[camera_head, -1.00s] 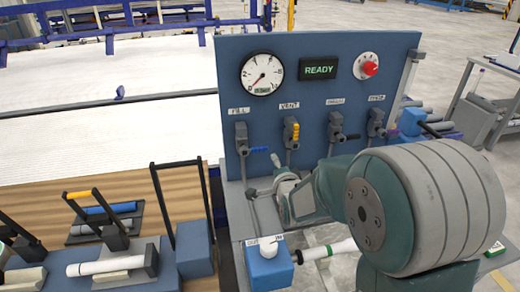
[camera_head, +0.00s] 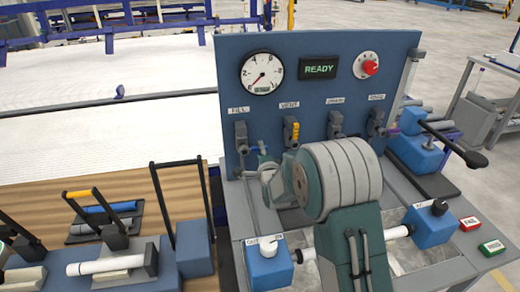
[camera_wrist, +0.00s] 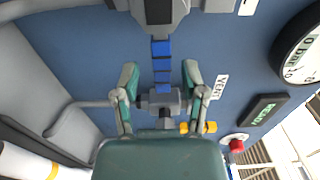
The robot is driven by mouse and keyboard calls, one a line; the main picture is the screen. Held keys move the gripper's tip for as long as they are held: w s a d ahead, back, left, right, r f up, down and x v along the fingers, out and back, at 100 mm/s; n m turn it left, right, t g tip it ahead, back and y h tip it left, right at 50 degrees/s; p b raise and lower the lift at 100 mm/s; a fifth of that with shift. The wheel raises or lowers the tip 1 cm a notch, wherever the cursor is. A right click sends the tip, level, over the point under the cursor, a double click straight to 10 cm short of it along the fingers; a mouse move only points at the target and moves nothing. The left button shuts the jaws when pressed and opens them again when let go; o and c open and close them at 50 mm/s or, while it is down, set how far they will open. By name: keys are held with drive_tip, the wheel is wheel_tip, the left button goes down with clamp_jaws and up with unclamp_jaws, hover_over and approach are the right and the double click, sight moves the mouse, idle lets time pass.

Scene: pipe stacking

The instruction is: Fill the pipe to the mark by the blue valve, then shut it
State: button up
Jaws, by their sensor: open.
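The FILL valve (camera_head: 241,134) is at the left of the blue panel. In the wrist view its blue handle (camera_wrist: 161,62) points down the picture, between the two fingers of my gripper (camera_wrist: 160,78). The fingers are open, one on each side, with gaps to the handle. In the head view my gripper (camera_head: 264,168) is just below and right of that valve, hiding most of the handle. The white pipe (camera_head: 397,232) lies between two blue end blocks; my arm hides its middle, and I see no mark or water level there.
The gauge (camera_head: 262,74) needle points low left and the display (camera_head: 319,69) reads READY. The VENT valve (camera_head: 290,132), with a yellow handle, is close right of my gripper. DRAIN and another valve follow.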

drive_tip(key=shift+w+a, duration=0.15)
drive_tip(key=shift+w, duration=0.65)
clamp_jaws()
